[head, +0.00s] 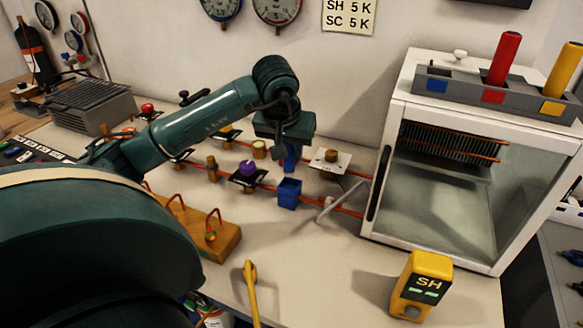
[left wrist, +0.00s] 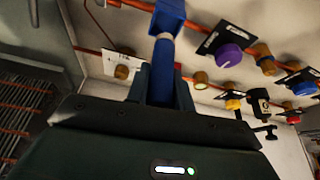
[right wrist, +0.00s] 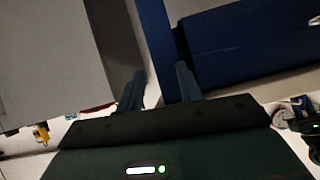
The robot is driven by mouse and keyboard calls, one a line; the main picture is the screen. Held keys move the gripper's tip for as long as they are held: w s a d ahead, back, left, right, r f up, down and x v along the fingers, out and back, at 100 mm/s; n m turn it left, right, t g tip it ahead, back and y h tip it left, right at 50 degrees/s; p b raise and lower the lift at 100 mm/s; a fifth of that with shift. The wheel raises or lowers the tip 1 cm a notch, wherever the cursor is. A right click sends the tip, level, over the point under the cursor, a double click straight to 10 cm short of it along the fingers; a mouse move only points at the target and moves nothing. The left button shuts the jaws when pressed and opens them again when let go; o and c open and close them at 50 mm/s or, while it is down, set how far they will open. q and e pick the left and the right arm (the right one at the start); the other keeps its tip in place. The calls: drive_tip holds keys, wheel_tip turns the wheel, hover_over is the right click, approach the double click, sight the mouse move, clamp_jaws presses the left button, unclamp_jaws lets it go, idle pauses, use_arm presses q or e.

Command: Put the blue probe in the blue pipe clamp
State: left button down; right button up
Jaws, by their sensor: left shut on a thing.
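The blue probe (head: 290,156) hangs upright under my left gripper (head: 289,143), which is shut on it. The blue pipe clamp (head: 289,194) sits on the orange pipe just below, with a small gap under the probe in the head view. In the left wrist view, the probe (left wrist: 161,72) stands between the fingers and points towards the blue clamp (left wrist: 168,14). Whether its tip is exactly over the clamp I cannot tell. My right gripper (right wrist: 158,85) shows only in the right wrist view; its fingers are apart with nothing between them.
A white glass-fronted cabinet (head: 400,75) stands at right, with a rack (head: 470,92) holding a red probe (head: 505,58) and a yellow probe (head: 562,70). Valves with black plates, including a purple knob (head: 248,167), line the pipes. A yellow SH device (head: 425,285) stands in front.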

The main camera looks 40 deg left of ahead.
sight(290, 164)
use_arm(q)
wheel_tip(290, 164, down, 4)
drive_tip(key=shift+r, duration=0.15)
drive_tip(key=shift+w+f, duration=0.1)
drive_tip(key=shift+f, duration=0.25)
drive_tip(key=shift+f, duration=0.1)
drive_tip(key=c, duration=1.2)
unclamp_jaws()
drive_tip(key=shift+r, duration=0.25)
drive_tip(key=v, duration=1.1)
drive_tip(key=shift+s+d+r, duration=0.15)
drive_tip(key=shift+s+r, duration=0.15)
